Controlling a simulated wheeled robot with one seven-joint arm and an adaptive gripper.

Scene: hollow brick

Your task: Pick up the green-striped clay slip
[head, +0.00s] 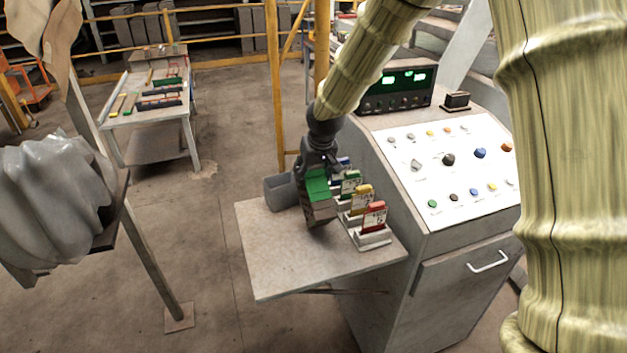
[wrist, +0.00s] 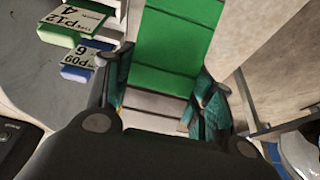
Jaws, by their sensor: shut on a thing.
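The green-striped clay slip (head: 317,184) is a pale grey block with a broad green band on its upper part. My gripper (head: 316,168) is shut on it from above, and it hangs tilted over the side shelf of the console. In the wrist view the slip's green face (wrist: 175,40) fills the upper middle, with a pale grey part between the teal-padded fingers of my gripper (wrist: 163,98). I cannot tell whether the slip's lower end touches the shelf or is clear of it.
Tagged holders in red (head: 374,218), yellow (head: 361,199), green (head: 350,182) and blue stand in a row close right of the slip. A grey bin (head: 281,192) is at its left. The shelf's front left (head: 275,262) is bare. The control console (head: 445,170) rises at right.

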